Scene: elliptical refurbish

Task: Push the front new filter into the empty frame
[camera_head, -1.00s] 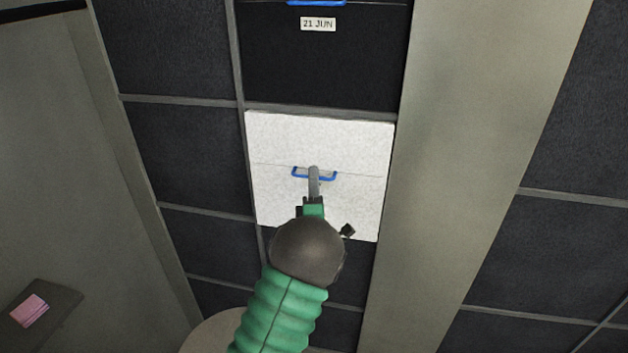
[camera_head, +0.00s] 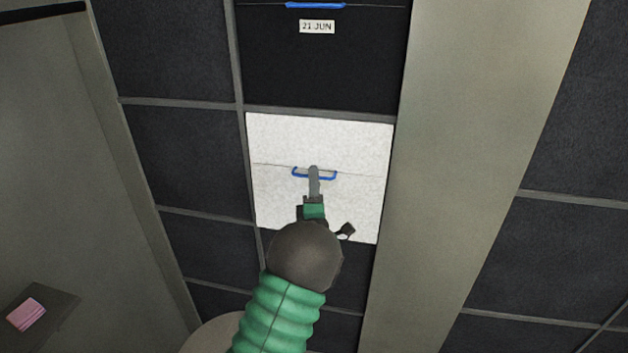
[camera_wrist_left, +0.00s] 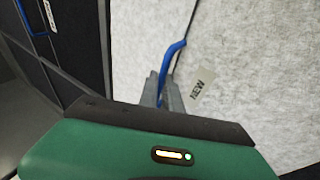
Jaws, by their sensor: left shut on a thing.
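The white new filter (camera_head: 350,205) is at the frame opening in the middle of the dark filter wall, below the dark panel labelled "21 JUN" (camera_head: 320,75). A blue handle (camera_head: 328,177) crosses its face. My left gripper (camera_head: 314,170) is shut on that handle. In the left wrist view, the fingers (camera_wrist_left: 163,92) close on the blue handle (camera_wrist_left: 172,58), beside a tag reading "NEW" (camera_wrist_left: 202,89) on the white filter (camera_wrist_left: 270,70). The filter's lower edge is partly hidden by my wrist. I cannot tell how deep it sits. My right gripper is out of view.
A grey pillar (camera_head: 460,150) stands right of the filter column. More dark panels (camera_head: 185,155) lie to the left and right. A small dark shelf (camera_head: 55,312) with a pink stack (camera_head: 26,314) is at lower left. A pale round surface (camera_head: 212,336) is below my arm.

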